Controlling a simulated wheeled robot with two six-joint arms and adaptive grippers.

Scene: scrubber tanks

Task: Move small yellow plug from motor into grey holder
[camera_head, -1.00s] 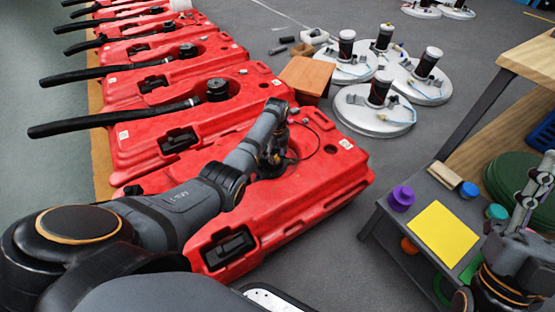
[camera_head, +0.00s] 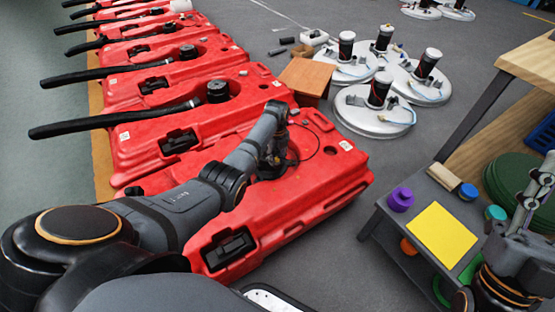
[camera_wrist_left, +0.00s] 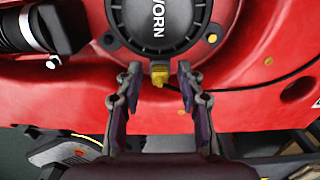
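The small yellow plug (camera_wrist_left: 159,74) sits at the lower edge of the black round motor (camera_wrist_left: 155,22), marked "WORN", on a red tank. My left gripper (camera_wrist_left: 159,84) is open, with one finger on each side of the plug and a gap to each. In the head view my left gripper (camera_head: 272,165) is over the nearest red tank (camera_head: 315,180) and mostly hides the motor; the plug cannot be made out there. My right gripper (camera_head: 530,195) is at the right edge, its fingers too unclear to tell. I cannot tell which grey thing is the holder.
A grey stool (camera_head: 400,225) at the right bears a purple piece (camera_head: 401,199), a yellow sheet (camera_head: 442,234) and small coloured pieces. A wooden table (camera_head: 530,65) stands behind it. White round discs (camera_head: 375,112) lie on the floor. More red tanks line up at the left.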

